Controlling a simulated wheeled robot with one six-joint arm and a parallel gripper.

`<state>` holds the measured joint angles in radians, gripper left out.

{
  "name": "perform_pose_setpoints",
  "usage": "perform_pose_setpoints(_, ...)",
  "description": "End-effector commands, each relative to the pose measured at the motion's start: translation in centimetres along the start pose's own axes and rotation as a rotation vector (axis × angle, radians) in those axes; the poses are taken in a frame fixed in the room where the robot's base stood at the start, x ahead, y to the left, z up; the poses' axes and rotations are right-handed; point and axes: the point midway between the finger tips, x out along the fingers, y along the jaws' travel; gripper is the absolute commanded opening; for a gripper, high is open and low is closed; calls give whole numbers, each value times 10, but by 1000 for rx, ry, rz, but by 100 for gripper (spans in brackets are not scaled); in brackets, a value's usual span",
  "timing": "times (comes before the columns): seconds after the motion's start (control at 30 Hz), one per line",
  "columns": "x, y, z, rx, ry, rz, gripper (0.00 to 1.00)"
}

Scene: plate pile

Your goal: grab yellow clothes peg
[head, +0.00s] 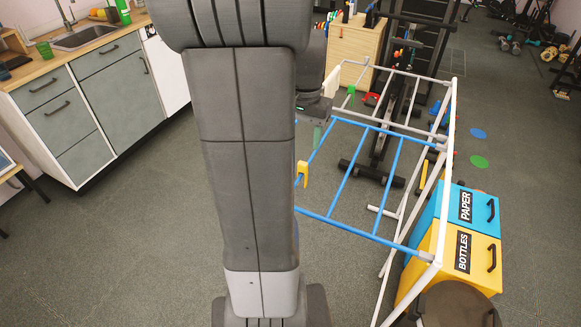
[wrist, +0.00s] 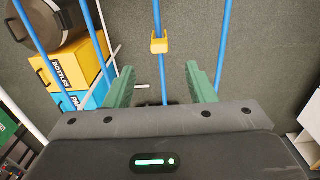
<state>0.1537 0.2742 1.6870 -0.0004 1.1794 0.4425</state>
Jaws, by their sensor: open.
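The yellow clothes peg (head: 302,173) sits on a blue bar of the drying rack (head: 364,124), just right of my arm in the head view. In the wrist view the peg (wrist: 159,43) is clipped over a blue bar, ahead of the fingertips and roughly centred between them. My gripper (wrist: 160,67) is open and empty, its two green fingers apart on either side of that bar's line. In the head view my gripper (head: 318,133) is partly hidden by my arm, above and slightly right of the peg.
Parallel blue bars run to both sides in the wrist view. A blue PAPER bin (head: 482,207) and yellow BOTTLES bin (head: 477,260) stand at the rack's right, with a dark round pot (head: 450,305) near them. Kitchen cabinets (head: 110,90) are at left. Open floor lies between.

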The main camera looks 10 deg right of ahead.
Motion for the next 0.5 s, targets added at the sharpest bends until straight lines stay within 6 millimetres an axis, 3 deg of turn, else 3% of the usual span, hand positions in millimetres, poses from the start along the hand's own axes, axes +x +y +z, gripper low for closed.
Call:
perform_pose_setpoints(0.3,60,0,1,-1,-6,3,50)
perform_pose_setpoints(0.5,80,0,1,-2,-2,1,50)
